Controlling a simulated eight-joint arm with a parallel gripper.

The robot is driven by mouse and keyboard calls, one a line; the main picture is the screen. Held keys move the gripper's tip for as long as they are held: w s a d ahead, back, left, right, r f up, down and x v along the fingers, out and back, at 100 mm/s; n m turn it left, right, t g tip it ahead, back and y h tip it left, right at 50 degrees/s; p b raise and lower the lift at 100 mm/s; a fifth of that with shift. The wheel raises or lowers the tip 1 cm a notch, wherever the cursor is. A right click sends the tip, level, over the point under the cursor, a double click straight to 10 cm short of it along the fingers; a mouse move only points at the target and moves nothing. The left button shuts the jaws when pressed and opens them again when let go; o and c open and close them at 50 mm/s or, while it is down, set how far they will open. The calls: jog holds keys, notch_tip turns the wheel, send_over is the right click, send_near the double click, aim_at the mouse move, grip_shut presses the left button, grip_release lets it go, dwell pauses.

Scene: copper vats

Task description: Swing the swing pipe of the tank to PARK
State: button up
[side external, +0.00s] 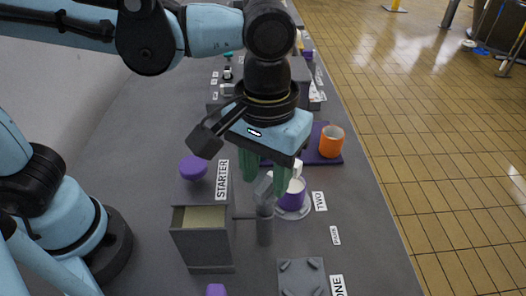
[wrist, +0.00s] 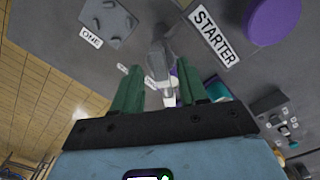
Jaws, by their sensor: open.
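The grey tank (side external: 204,240) is an open-topped box with pale contents, beside the STARTER label (side external: 222,180). Its grey swing pipe (side external: 264,222) stands at its right side, joined by a short arm, with a slanted top part. The pipe also shows in the wrist view (wrist: 158,58). A small label (side external: 335,235), too small to read surely, lies between the TWO label (side external: 320,201) and the ONE label (side external: 337,286). My gripper (side external: 267,188) is open above the pipe, its green fingers on either side of the top part. In the wrist view my gripper (wrist: 160,82) shows a gap between the fingers; contact cannot be told.
A purple cup (side external: 291,201) with white on top stands on a pale round base by TWO, close to my fingers. An orange cup (side external: 331,141) stands on a purple mat behind. A grey square plate (side external: 301,278) lies by ONE. A purple knob (side external: 194,167) is left of STARTER.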

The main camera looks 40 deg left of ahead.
jog(key=shift+f, duration=0.5)
grip_shut()
